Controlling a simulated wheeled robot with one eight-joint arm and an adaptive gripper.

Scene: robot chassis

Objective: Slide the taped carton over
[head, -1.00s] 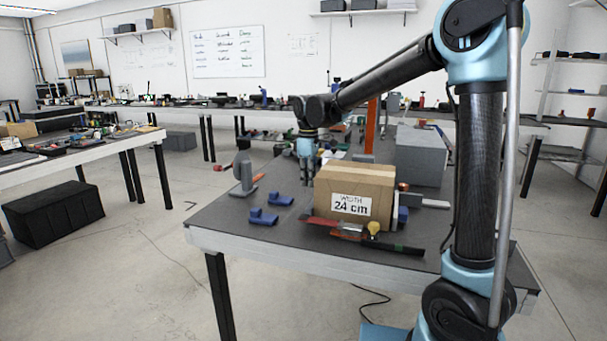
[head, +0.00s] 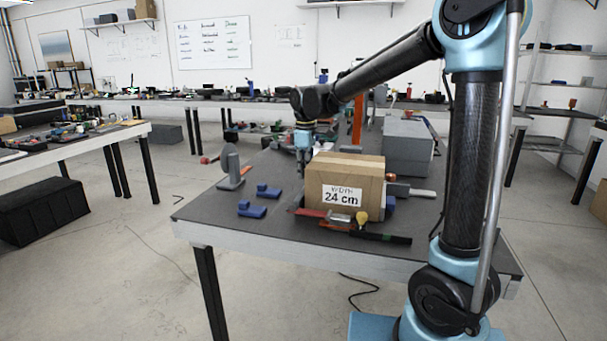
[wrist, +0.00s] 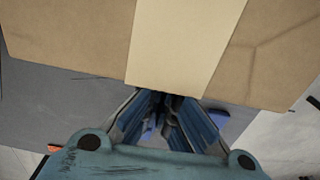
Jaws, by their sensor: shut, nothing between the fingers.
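The taped carton (head: 370,190) is a brown box with a paler tape strip and a white "WIDTH 24 cm" label. It stands upright on the dark-topped table (head: 215,207). My gripper (head: 303,172) points down at the carton's left side, low near the tabletop, with its fingers together and empty. In the wrist view the carton (wrist: 75,35) fills the top, its pale tape strip running down the middle. The fingertips (wrist: 172,95) are at the carton's edge, by the tape; I cannot tell whether they touch it.
Blue parts (head: 252,210) and a grey stand (head: 231,167) lie left of the carton. Red and black tools (head: 375,236) with a yellow knob lie close in front. A blue item and metal bar (head: 420,193) lie right, and a grey box (head: 407,147) stands behind.

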